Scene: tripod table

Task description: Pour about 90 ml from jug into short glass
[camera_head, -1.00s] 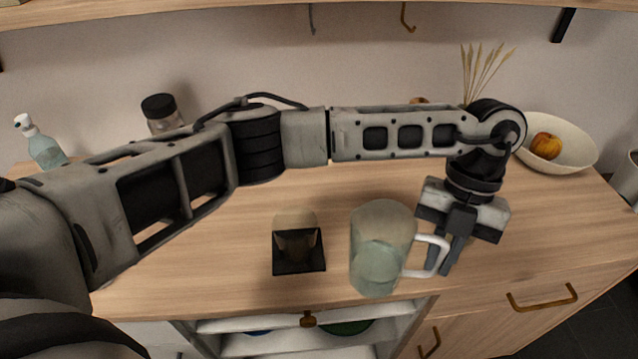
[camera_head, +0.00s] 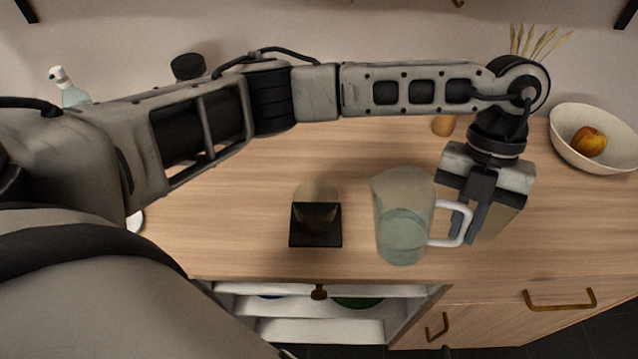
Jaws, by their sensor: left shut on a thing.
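The jug (camera_head: 402,222) is a clear, slightly tinted vessel with a white handle on its right side and pale liquid in its lower part. My left gripper (camera_head: 468,230) is shut on the jug's handle, to the right of the jug. The jug looks roughly upright; I cannot tell whether its base touches the table. A short glass (camera_head: 316,208), see-through and brownish, stands to the left of the jug on a black square base (camera_head: 315,238). A gap of bare wood lies between glass and jug. My right gripper is not in view.
The wooden tabletop (camera_head: 240,225) is clear around the glass. A cream bowl (camera_head: 612,158) with a fruit (camera_head: 589,142) is at the right. A spray bottle (camera_head: 70,90) and a dark-lidded jar (camera_head: 188,67) stand at the back left. An open shelf lies below the front edge.

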